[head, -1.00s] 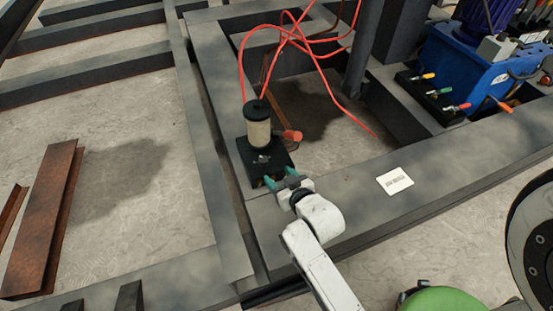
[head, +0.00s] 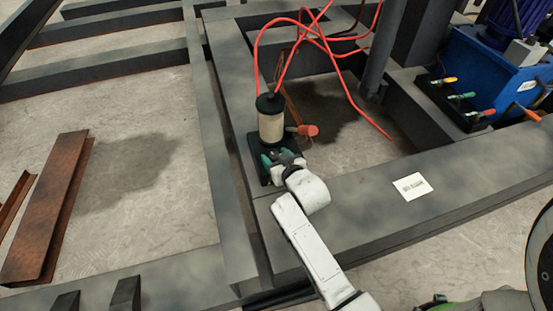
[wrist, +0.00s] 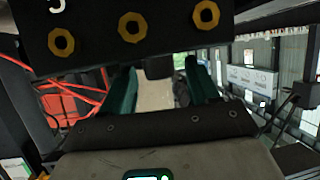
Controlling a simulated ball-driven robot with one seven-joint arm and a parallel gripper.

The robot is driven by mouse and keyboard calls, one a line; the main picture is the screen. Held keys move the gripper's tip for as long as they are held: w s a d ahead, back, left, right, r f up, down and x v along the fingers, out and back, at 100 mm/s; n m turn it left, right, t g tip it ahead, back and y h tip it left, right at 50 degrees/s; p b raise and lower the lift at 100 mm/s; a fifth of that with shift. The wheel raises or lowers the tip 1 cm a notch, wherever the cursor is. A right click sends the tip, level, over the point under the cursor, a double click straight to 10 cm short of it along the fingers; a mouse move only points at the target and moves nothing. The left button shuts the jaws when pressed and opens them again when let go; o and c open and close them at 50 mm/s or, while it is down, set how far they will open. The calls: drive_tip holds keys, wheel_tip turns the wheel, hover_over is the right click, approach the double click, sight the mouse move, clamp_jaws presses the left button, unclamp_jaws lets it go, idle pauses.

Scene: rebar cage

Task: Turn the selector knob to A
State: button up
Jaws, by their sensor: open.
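A black box (head: 291,147) sits on the grey steel beam in the head view, carrying a beige cylinder (head: 271,127) with a black cap. The selector knob on its top is not clearly visible now, with my gripper over that area. My gripper (head: 277,158) has teal fingers spread apart at the near part of the box, just in front of the cylinder. In the wrist view the two fingers (wrist: 161,88) stand apart with the beige cylinder (wrist: 153,95) beyond the gap. I cannot tell whether they touch the knob.
A red-orange handle (head: 306,130) sticks out right of the box. Red hoses (head: 335,60) loop behind it. A white label (head: 411,186) lies on the beam to the right. A blue machine with coloured levers (head: 485,75) stands at the upper right. A dark panel with yellow rings (wrist: 130,27) crosses the wrist view's top.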

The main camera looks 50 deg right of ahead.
drive_tip(key=shift+c, duration=0.2)
drive_tip(key=c, duration=1)
